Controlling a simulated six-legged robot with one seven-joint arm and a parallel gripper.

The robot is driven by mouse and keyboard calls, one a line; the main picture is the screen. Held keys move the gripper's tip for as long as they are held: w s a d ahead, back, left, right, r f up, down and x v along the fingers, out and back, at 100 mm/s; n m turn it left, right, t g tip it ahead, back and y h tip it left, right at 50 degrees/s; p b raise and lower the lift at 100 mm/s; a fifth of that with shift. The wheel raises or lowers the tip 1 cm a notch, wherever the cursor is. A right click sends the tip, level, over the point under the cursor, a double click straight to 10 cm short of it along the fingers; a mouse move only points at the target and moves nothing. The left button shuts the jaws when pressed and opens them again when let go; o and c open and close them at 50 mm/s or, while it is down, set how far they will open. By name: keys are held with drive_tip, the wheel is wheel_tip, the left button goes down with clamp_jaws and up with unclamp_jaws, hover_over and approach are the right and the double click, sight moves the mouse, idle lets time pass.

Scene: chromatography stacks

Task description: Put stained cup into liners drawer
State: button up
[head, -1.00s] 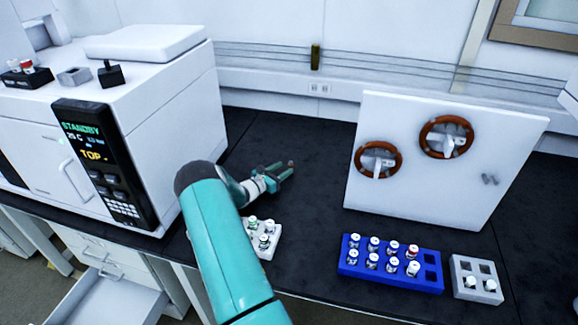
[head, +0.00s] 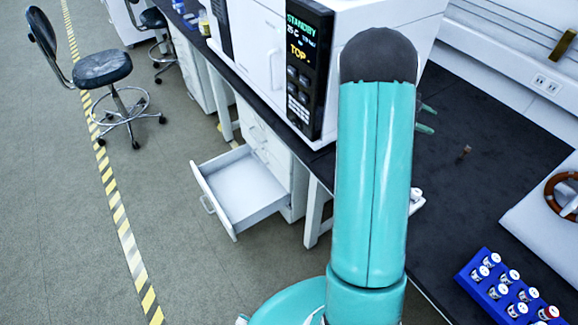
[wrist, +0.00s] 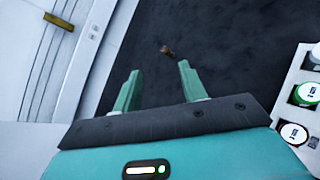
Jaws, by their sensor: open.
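A small brownish cup-like object (head: 464,152), probably the stained cup, stands on the dark bench top; its stain is too small to make out. It also shows in the wrist view (wrist: 167,50), beyond my fingertips and roughly in line with the gap between them. My gripper (wrist: 160,78) is open and empty, with both green fingers apart from the object. In the head view my gripper's fingers (head: 427,117) show at the right of my arm, which hides the rest. An open, empty-looking white drawer (head: 238,190), apparently the liners drawer, juts out below the bench at left.
A white instrument (head: 390,35) with a lit panel stands on the bench above the drawer. A blue vial rack (head: 468,277) and a white panel with a brown ring (head: 540,215) are at right. A stool (head: 103,70) stands on the floor at left, where floor is free.

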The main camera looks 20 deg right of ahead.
drive_tip(key=s+a+r+m+t+y, duration=0.1)
drive_tip(key=a+r+t+y, duration=0.1)
drive_tip(key=a, duration=1)
drive_tip(key=s+a+r+m+t+y, duration=0.1)
drive_tip(key=a+r+m+t+y, duration=0.1)
drive_tip(key=a+r, duration=0.5)
drive_tip(key=s+a+r+m+t+y, duration=0.1)
drive_tip(key=a+r+t+y, duration=0.3)
drive_tip(key=a, duration=1.4)
drive_tip(key=shift+s+a+r+m+t, duration=0.25)
drive_tip(key=shift+r+m+t, duration=0.15)
drive_tip(key=shift+r+m, duration=0.15)
drive_tip(key=shift+o, duration=0.6)
drive_tip(key=s+a+t+y, duration=0.1)
drive_tip(key=s+a+y, duration=0.1)
drive_tip(key=a, duration=0.4)
drive_tip(key=s+a+r+t+y, duration=0.1)
drive_tip(key=s+a, duration=0.3)
drive_tip(key=a, duration=0.2)
drive_tip(key=shift+s+a+r+m+t+y, duration=0.25)
drive_tip(key=shift+s+a+m+t+y, duration=0.1)
drive_tip(key=shift+s+a+t+y, duration=0.05)
